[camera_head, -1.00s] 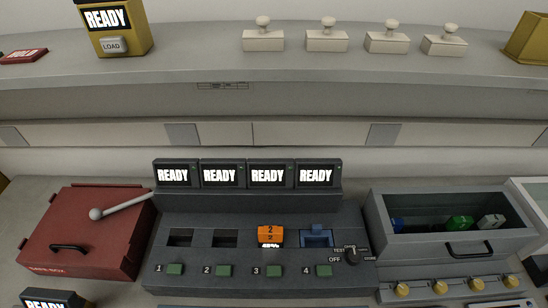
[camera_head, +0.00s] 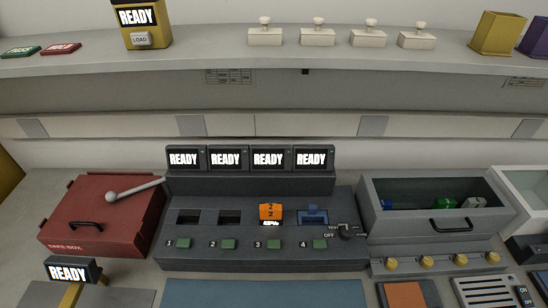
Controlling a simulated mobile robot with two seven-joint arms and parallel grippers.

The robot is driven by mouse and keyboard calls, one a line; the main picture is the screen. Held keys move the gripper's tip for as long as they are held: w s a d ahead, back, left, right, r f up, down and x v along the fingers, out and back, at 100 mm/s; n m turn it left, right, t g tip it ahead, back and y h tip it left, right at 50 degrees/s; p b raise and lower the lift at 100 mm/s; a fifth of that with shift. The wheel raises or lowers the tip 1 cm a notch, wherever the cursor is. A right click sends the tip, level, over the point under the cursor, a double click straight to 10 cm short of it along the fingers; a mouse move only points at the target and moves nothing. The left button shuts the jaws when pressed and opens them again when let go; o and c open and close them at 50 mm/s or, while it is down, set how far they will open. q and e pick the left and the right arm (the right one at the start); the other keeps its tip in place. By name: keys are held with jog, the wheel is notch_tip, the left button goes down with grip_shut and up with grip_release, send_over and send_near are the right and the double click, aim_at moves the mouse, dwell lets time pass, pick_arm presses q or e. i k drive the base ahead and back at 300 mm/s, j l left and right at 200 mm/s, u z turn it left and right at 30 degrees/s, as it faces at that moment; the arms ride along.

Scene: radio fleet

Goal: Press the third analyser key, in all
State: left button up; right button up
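The analyser (camera_head: 200,258) is a dark grey console in the middle of the head view. Its green keys are numbered 1 to 4 from left to right; the third key (camera_head: 274,244) is below slot 3. An orange block marked 2 (camera_head: 270,212) sits in slot 3. A blue piece (camera_head: 313,216) sits in slot 4, and slots 1 and 2 look empty. Several small screens (camera_head: 268,159) above all read READY. A TEST/OFF knob (camera_head: 345,230) is at the right end. Neither of my grippers is in view.
A red safe box (camera_head: 100,225) with a lever stands left of the analyser. A grey open bin (camera_head: 435,222) with green, blue and pale pieces stands to its right, above several yellow knobs. A blue mat (camera_head: 260,292) lies in front. Several white plungers (camera_head: 317,34) stand on the shelf above.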

aim_at(272, 245)
jog(key=i+j, duration=0.15)
jog(key=j, duration=0.3)
jog(key=i+j+z, duration=0.1)
jog(key=j, duration=0.4)
jog(key=i+j, duration=0.1)
jog(key=j, duration=0.35)
